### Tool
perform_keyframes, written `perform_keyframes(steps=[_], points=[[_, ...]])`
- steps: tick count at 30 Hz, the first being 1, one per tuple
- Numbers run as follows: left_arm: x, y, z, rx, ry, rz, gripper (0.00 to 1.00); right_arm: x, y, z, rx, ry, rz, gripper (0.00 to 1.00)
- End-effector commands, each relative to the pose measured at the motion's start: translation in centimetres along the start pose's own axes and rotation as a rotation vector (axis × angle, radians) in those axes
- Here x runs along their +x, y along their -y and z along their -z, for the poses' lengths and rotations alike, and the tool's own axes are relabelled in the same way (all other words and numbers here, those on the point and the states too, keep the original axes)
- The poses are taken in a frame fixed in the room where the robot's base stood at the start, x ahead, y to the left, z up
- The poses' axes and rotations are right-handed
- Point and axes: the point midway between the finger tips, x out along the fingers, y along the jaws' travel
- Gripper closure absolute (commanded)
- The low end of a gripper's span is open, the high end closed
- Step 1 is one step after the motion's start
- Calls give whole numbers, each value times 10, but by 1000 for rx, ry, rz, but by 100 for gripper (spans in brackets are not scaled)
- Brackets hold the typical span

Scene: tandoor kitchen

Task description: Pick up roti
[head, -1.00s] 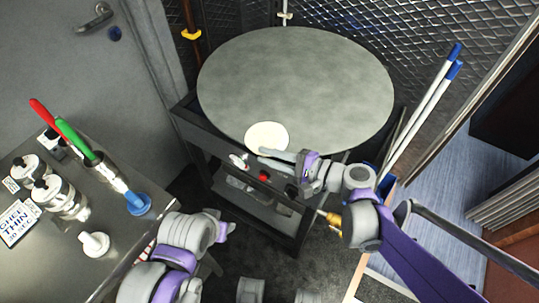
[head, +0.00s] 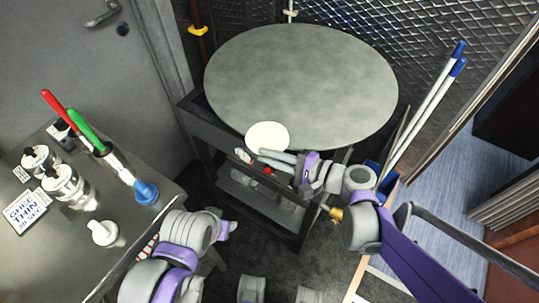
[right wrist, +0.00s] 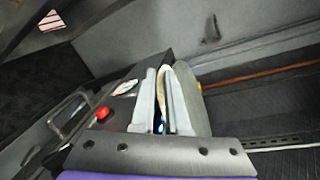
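The roti (head: 267,136) is a pale, flat disc at the near edge of the big round grey griddle (head: 310,75), overhanging its rim. My right gripper (head: 272,156) reaches in from the right with its fingers at the roti's near edge. In the right wrist view the roti (right wrist: 163,82) shows nearly edge-on as a thin cream sheet between the two fingers of the gripper (right wrist: 163,105), which look closed on it. My left gripper (head: 226,226) is at lower centre, apart from the roti; its fingers are not clear.
The griddle rests on a dark stand (head: 215,125) with a red knob (head: 268,171). At left, a grey counter (head: 130,225) holds jars (head: 65,185), red and green handled tools and a sign. White poles (head: 430,105) with blue ends lean at right. Dark floor shows between counter and stand.

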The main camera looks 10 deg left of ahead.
Motion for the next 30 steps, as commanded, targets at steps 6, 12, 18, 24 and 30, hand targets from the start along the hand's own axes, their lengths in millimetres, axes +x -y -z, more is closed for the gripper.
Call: perform_keyframes(steps=[6,12,18,24,30], points=[[0,0,0,0,0,0,50,0,0,1,0,-1,0,52],[0,0,0,0,0,0,50,0,0,1,0,-1,0,52],[-1,0,0,0,0,0,50,-10,1,1,1,-4,1,52],[-4,0,2,0,-1,0,50,-48,1,2,2,-8,3,52],[-7,0,3,0,-2,0,50,-86,1,1,0,-6,2,52]])
